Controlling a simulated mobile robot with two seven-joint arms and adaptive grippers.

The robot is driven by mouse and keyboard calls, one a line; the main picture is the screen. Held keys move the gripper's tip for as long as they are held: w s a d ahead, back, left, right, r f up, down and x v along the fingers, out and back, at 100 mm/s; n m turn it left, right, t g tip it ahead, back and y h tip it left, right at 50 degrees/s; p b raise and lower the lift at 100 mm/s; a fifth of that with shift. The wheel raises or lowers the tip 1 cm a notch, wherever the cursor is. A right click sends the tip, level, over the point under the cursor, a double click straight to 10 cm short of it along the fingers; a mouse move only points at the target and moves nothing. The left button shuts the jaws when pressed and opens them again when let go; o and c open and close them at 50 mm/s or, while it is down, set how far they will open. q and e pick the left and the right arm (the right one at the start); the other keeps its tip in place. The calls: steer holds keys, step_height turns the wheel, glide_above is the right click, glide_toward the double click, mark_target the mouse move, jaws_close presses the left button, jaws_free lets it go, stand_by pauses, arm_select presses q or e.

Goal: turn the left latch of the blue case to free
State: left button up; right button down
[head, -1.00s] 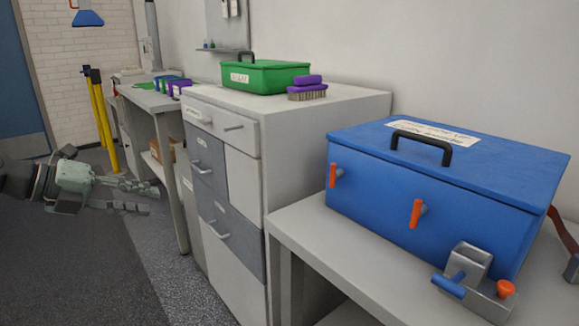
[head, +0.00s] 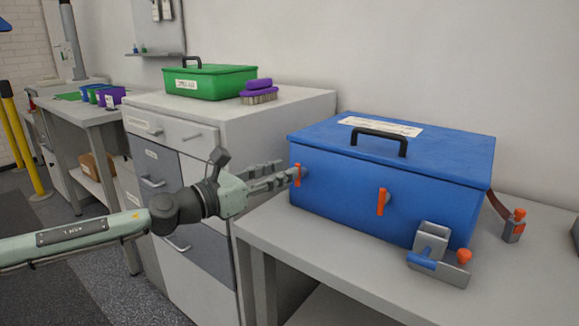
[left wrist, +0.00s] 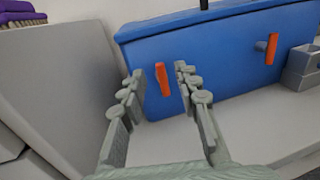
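The blue case (head: 340,190) stands on a light grey table, its lid down with a black handle on top. Its left latch (head: 297,175) is an orange lever, upright on the front face; it also shows in the left wrist view (left wrist: 163,79). The right latch (head: 382,202) is a similar upright orange lever, also in the left wrist view (left wrist: 271,48). My left gripper (head: 285,174) reaches in from the left at the left latch. In the left wrist view its fingers (left wrist: 158,82) are spread, with the left latch between them. Contact cannot be told. My right gripper is out of view.
A grey clamp-like fixture with a blue handle (head: 423,260) and orange knob stands before the case's right front. A drawer cabinet (head: 205,190) stands left, bearing a green case (head: 212,85) and a purple brush (head: 258,92). The table's front left is bare.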

mark_target(300, 173)
arm_select(q)
steer(key=shift+x, duration=1.55)
steer(key=shift+c, duration=0.5)
jaws_close()
